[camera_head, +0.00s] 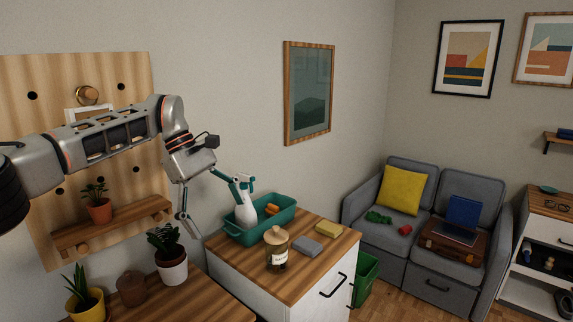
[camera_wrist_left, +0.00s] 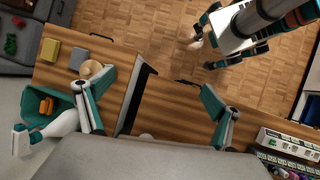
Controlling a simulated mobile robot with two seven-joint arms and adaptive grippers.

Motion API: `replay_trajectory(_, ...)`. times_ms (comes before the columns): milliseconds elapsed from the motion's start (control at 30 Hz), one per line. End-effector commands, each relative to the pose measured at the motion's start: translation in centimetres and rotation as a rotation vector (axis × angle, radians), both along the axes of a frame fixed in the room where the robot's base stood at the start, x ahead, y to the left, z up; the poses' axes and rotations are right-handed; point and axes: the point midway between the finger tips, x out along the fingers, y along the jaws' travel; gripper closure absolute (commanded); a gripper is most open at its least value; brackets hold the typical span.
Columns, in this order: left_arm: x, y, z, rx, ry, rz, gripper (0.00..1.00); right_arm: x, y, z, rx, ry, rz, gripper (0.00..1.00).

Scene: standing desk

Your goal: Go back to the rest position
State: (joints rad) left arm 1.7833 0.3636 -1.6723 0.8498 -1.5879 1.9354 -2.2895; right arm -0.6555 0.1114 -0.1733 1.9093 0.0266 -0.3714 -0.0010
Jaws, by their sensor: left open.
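My left gripper (camera_head: 218,212) is open and empty in the head view. It hangs in the air in front of the wall, left of the teal tray and above the potted plants. Its two fingers (camera_wrist_left: 157,100) stand wide apart in the left wrist view, with the wooden desk tops below and nothing between them. My right gripper (camera_wrist_left: 201,54) shows at the top right of the left wrist view, over the parquet floor; its fingers look apart and empty. It is not in the head view.
The teal tray (camera_head: 284,219) holds a white spray bottle (camera_head: 243,207). A jar (camera_head: 277,255), a sponge (camera_head: 328,230) and a grey block (camera_head: 306,246) stand on the cabinet. Potted plants (camera_head: 173,266) and a pegboard (camera_head: 118,152) are close by. Air around the left gripper is free.

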Motion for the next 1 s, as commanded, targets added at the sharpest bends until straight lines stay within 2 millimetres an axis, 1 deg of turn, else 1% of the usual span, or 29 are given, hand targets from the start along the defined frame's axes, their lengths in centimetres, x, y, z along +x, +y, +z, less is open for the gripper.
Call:
replay_trajectory(33, -1.0, -2.7, -2.9, -0.055, 0.047, -0.003, 0.08, 0.0, 0.0, 0.0, -0.001, 0.001, 0.0, 1.0)
replay_trajectory(67, -1.5, -4.2, -4.2, -0.089, 0.071, 0.002, 0.08, 0.0, -0.1, 0.0, -0.002, 0.0, 0.001, 1.0)
replay_trajectory(100, -2.3, -6.2, -5.9, -0.138, 0.104, 0.011, 0.08, 0.0, -0.1, 0.0, -0.002, 0.0, 0.002, 1.0)
replay_trajectory(167, -3.7, -9.3, -8.2, -0.213, 0.163, 0.033, 0.08, 0.0, -0.1, 0.0, -0.004, -0.001, 0.003, 1.0)
replay_trajectory(200, -4.6, -11.3, -9.5, -0.265, 0.203, 0.052, 0.08, 0.0, -0.2, 0.0, -0.006, 0.0, 0.004, 1.0)
replay_trajectory(267, -6.1, -14.2, -11.0, -0.342, 0.268, 0.085, 0.08, 0.0, -0.3, 0.0, -0.008, -0.001, 0.006, 1.0)
replay_trajectory(300, -7.2, -16.0, -11.9, -0.394, 0.317, 0.114, 0.08, 0.0, -0.4, -0.1, -0.011, 0.0, 0.008, 1.0)
replay_trajectory(333, -7.9, -17.2, -12.4, -0.433, 0.353, 0.135, 0.08, 0.0, -0.5, -0.1, -0.012, 0.0, 0.009, 1.0)
replay_trajectory(400, -9.6, -20.0, -13.4, -0.523, 0.445, 0.195, 0.08, 0.0, -0.6, -0.1, -0.015, -0.001, 0.01, 1.0)
replay_trajectory(500, -11.6, -23.4, -14.0, -0.648, 0.59, 0.293, 0.08, 0.0, -0.7, -0.1, -0.016, -0.001, 0.009, 1.0)
replay_trajectory(600, -13.1, -25.8, -14.1, -0.769, 0.748, 0.41, 0.08, 0.0, -0.6, 0.0, -0.015, -0.001, 0.008, 1.0)
replay_trajectory(733, -14.0, -27.7, -13.8, -0.912, 0.972, 0.581, 0.08, 0.0, -0.5, 0.0, -0.012, -0.002, 0.007, 1.0)
replay_trajectory(800, -14.0, -27.9, -13.9, -0.983, 1.101, 0.684, 0.08, 0.0, -0.5, 0.0, -0.011, -0.001, 0.006, 1.0)
replay_trajectory(867, -13.9, -27.8, -14.0, -1.04, 1.217, 0.775, 0.08, 0.1, -0.4, 0.0, -0.009, -0.001, 0.004, 1.0)
replay_trajectory(967, -13.3, -26.9, -14.7, -1.128, 1.414, 0.934, 0.08, 0.1, -0.3, 0.0, -0.006, -0.001, 0.002, 1.0)
replay_trajectory(1000, -13.0, -26.3, -15.1, -1.16, 1.495, 0.999, 0.08, 0.1, -0.3, 0.0, -0.005, -0.001, 0.001, 1.0)
